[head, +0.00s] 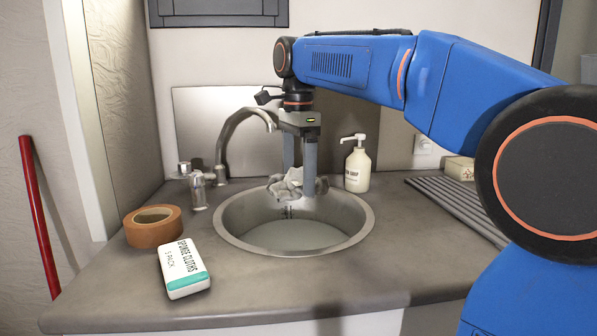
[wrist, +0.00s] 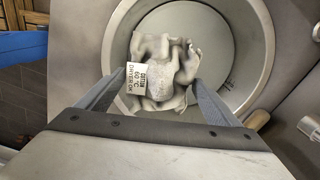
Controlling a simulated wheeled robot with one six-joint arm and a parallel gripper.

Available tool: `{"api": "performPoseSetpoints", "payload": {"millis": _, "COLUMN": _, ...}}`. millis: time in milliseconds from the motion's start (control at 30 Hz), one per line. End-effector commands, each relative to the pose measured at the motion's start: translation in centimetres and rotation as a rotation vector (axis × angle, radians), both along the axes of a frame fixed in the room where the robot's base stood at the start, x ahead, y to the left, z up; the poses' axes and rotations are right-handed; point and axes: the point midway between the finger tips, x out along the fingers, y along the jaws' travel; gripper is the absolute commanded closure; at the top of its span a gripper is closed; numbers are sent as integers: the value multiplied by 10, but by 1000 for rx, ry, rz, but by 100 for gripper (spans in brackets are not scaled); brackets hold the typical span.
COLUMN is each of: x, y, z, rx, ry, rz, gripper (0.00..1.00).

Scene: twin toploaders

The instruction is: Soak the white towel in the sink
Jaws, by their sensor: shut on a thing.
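The white towel (head: 288,187) is a crumpled greyish-white bundle with a printed label; it also shows in the wrist view (wrist: 165,80). My gripper (head: 300,180) points down and is shut on the towel, one finger on each side, as the wrist view (wrist: 150,95) shows. The towel hangs over the back part of the round metal sink (head: 233,238), around rim height. The sink appears to hold a pale, level surface of water (head: 290,238). I cannot tell whether the towel touches it. The curved faucet (head: 228,135) stands behind and left of my gripper.
A soap bottle (head: 357,168) stands right of my gripper, behind the sink. A brown tape roll (head: 152,232) and a sponge cloth pack (head: 183,268) lie left of the sink. A ribbed dark rack (head: 455,208) and a small box (head: 459,168) are at the right. The front counter is clear.

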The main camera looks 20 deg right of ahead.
Motion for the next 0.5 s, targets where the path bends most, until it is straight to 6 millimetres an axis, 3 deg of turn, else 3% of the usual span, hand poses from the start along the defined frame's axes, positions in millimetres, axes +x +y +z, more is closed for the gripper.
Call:
{"api": "performPoseSetpoints", "payload": {"millis": 267, "x": 0, "y": 0, "z": 0, "rx": 1, "ry": 0, "rz": 0, "gripper": 41}}
{"api": "performPoseSetpoints", "payload": {"millis": 500, "x": 0, "y": 0, "z": -12, "rx": 1, "ry": 1, "rz": 0, "gripper": 41}}
